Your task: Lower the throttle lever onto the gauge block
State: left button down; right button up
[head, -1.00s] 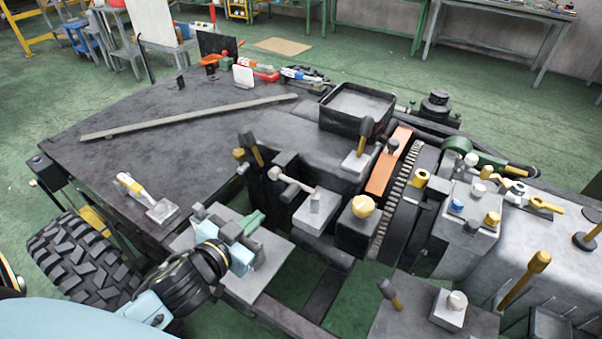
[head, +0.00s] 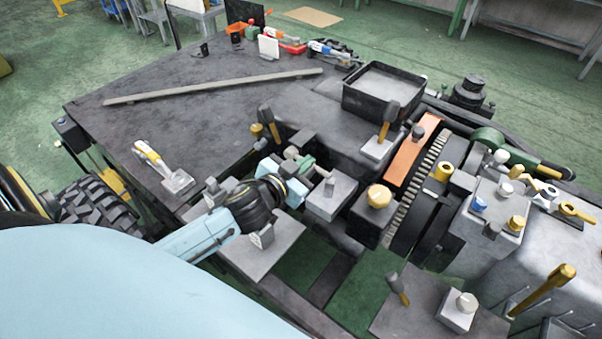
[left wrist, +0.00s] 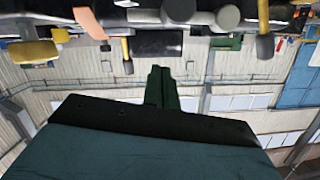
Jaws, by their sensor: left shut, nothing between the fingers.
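A pale grey throttle lever (head: 329,186) runs from a round hub (head: 292,153) toward a light grey block (head: 333,200), which appears to be the gauge block. The lever's end shows over the block's top; I cannot tell whether it touches. Its middle is partly hidden by my left gripper (head: 306,165). My left gripper has green fingers, shut and empty, beside the lever at the block's far left edge. In the left wrist view the green fingers (left wrist: 164,87) show together, with a grey cylinder (left wrist: 228,17) beyond them. My right gripper is not in view.
A dark block with a yellow knob (head: 379,196) stands right of the grey block. An orange strip (head: 413,150), a toothed ring (head: 420,180) and a black tray (head: 347,100) lie beyond. A yellow-handled lever (head: 150,155) stands at left. The dark deck (head: 190,120) is mostly clear.

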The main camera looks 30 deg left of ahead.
pick_arm(q)
jog(key=f, duration=0.3)
jog(key=shift+s+a+f, duration=0.1)
jog(key=shift+a+f, duration=0.3)
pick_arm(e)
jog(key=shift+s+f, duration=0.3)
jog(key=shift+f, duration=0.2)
pick_arm(q)
jog(key=shift+s+f+b, duration=0.1)
jog(key=shift+f+b, duration=0.25)
jog(key=shift+f, duration=0.2)
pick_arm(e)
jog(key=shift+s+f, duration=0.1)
pick_arm(q)
jog(key=shift+f, duration=0.1)
